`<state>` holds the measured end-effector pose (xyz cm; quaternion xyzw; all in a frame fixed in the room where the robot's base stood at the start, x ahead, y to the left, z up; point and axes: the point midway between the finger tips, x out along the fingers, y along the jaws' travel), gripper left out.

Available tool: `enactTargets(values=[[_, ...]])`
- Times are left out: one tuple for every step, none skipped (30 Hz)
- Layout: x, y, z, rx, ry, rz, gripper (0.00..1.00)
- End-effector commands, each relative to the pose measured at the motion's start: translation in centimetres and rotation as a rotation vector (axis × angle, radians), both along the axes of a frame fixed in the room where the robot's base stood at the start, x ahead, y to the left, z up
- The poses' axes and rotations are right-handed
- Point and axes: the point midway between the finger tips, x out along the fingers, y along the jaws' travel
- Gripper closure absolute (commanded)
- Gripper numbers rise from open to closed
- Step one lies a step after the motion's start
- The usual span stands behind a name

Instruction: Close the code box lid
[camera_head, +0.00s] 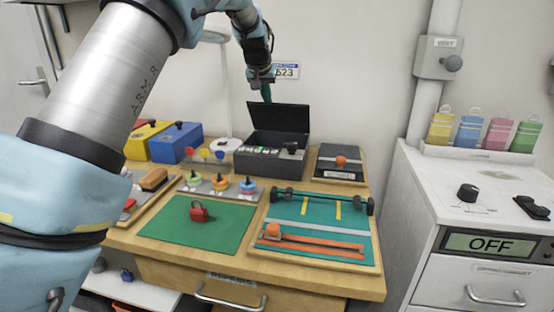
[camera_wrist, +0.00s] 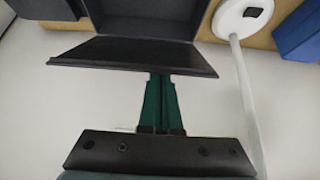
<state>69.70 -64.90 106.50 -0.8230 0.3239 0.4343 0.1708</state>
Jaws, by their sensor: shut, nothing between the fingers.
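The dark code box (camera_head: 262,163) stands at the back of the wooden table in the head view. Its black lid (camera_head: 280,117) is raised, standing open near the wall. Small lit keys and a black knob show inside the box's front. My gripper (camera_head: 267,98) points down at the lid's top edge, left of its middle. In the wrist view, the lid (camera_wrist: 130,54) lies across the picture, with the box (camera_wrist: 145,22) beyond it. My green fingers (camera_wrist: 161,80) are together and empty, their tips at the lid's edge; I cannot tell whether they touch it.
A blue box (camera_head: 176,143) and a yellow box (camera_head: 146,138) stand left of a white lamp (camera_head: 225,143). A dark case (camera_head: 340,165) with an orange knob is right of the code box. A green mat (camera_head: 185,228) with a red padlock lies in front.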

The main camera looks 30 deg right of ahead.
Motion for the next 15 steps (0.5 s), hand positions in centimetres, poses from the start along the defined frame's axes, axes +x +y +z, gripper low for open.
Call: enactTargets(values=[[0.0, 0.0, 0.0, 0.0, 0.0, 0.0, 1.0], [0.0, 0.0, 0.0, 0.0, 0.0, 0.0, 1.0], [0.0, 0.0, 0.0, 0.0, 0.0, 0.0, 1.0], [0.0, 0.0, 0.0, 0.0, 0.0, 0.0, 1.0], [0.0, 0.0, 0.0, 0.0, 0.0, 0.0, 1.0], [-0.1, 0.0, -0.1, 0.0, 0.0, 0.0, 1.0], [-0.1, 0.1, -0.3, 0.0, 0.0, 0.0, 1.0], [-0.2, 0.2, -0.4, 0.0, 0.0, 0.0, 1.0], [-0.3, 0.3, -0.7, 0.0, 0.0, 0.0, 1.0], [-0.5, 0.4, -0.9, 0.0, 0.0, 0.0, 1.0], [-0.6, 0.5, -1.1, 0.0, 0.0, 0.0, 1.0], [-0.7, 0.7, -1.4, 0.0, 0.0, 0.0, 1.0], [-0.9, 0.8, -1.5, 0.0, 0.0, 0.0, 1.0], [-1.0, 0.9, -1.7, 0.001, 0.001, 0.0, 1.0], [-1.2, 1.0, -2.0, 0.0, 0.001, -0.001, 1.0]])
